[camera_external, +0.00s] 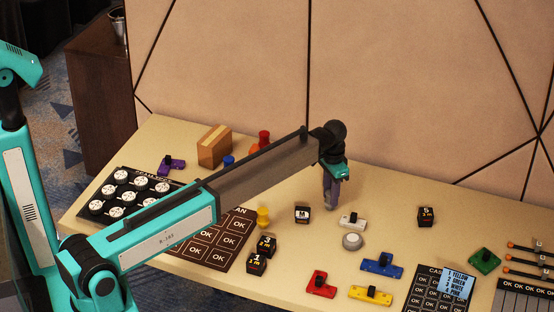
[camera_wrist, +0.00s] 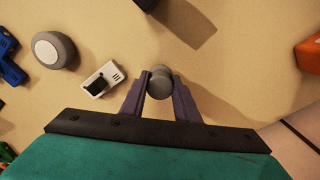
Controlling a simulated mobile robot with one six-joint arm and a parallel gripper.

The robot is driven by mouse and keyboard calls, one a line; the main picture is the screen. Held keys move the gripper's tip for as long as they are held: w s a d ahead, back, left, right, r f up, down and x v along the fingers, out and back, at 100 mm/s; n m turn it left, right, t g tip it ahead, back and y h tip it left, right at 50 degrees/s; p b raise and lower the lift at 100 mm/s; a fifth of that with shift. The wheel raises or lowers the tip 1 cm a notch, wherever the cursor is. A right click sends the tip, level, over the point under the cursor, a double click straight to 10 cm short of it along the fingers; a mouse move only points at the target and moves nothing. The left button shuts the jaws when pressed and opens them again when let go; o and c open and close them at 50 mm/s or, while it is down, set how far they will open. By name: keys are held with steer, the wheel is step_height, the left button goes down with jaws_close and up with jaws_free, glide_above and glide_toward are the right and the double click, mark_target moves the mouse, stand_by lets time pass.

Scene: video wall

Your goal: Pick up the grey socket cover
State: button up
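A small grey rounded piece (camera_wrist: 159,84), which looks like the grey socket cover, sits between my two fingertips in the wrist view. My gripper (camera_wrist: 160,82) has a finger against each side of it, with no clear gap. In the external view my gripper (camera_external: 331,195) points down at the table's back middle, fingers close together. The grey piece cannot be made out there. I cannot tell whether it touches the table.
A grey round button (camera_external: 352,241) and a white block (camera_external: 352,220) stand close by; the wrist view also shows the button (camera_wrist: 54,50) and block (camera_wrist: 102,79). A dark cube (camera_external: 302,213) is to the left. The panelled wall (camera_external: 400,90) rises behind.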

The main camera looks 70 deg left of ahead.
stand_by(0.4)
steer(key=shift+r+b, duration=0.95)
steer(key=shift+r, duration=4)
